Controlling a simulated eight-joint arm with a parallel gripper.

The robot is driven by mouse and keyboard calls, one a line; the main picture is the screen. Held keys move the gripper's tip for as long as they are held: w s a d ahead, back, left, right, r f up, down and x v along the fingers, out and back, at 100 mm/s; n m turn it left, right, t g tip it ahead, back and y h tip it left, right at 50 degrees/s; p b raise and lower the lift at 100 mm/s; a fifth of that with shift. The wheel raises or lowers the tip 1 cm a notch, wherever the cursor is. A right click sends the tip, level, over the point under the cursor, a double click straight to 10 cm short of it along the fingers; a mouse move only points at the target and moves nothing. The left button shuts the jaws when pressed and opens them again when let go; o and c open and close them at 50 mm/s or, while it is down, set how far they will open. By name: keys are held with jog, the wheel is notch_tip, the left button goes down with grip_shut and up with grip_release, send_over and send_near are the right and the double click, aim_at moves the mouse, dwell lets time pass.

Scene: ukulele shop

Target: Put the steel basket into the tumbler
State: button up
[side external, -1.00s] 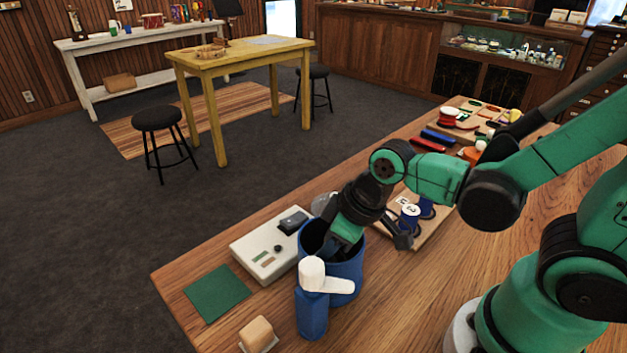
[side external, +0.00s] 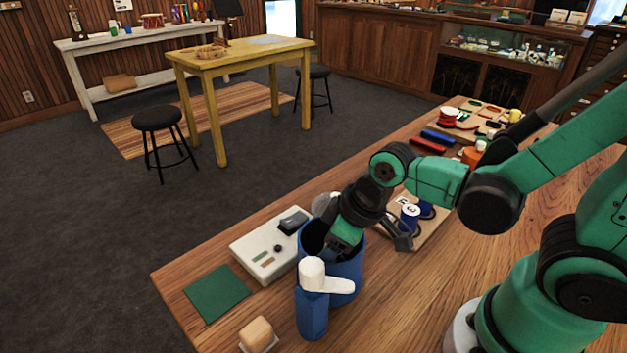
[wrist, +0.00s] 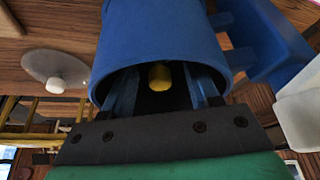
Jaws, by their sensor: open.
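The blue round tub (side external: 348,270), which I take for the tumbler, stands upright on the wooden bench. It also fills the top middle of the wrist view (wrist: 155,45). My gripper (wrist: 160,85) is open, with its fingers inside the tub's mouth. A small yellow knob (wrist: 160,76) shows in the dark between the fingers; I cannot tell what it belongs to or whether the fingers touch it. In the side view my wrist hides the fingertips and part of the mouth. I cannot make out the steel basket clearly in either view.
A blue post (side external: 312,315) with a white lever stands close in front of the tub. A pale control box (side external: 268,250) lies left of it. A grey disc with a white knob (wrist: 55,70) lies nearby. A board with blue spools (side external: 410,217) is to the right.

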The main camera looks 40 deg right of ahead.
jog(key=shift+v, duration=5.85)
jog(key=w+d+f+m+t+h, duration=0.1)
jog(key=w+d+f+m+t, duration=0.1)
jog(key=w+d+m+t, duration=0.1)
jog(key=shift+w+d+f+m+h, duration=0.2)
jog(key=shift+w+d+m+h, duration=0.2)
jog(key=shift+w+m, duration=0.5)
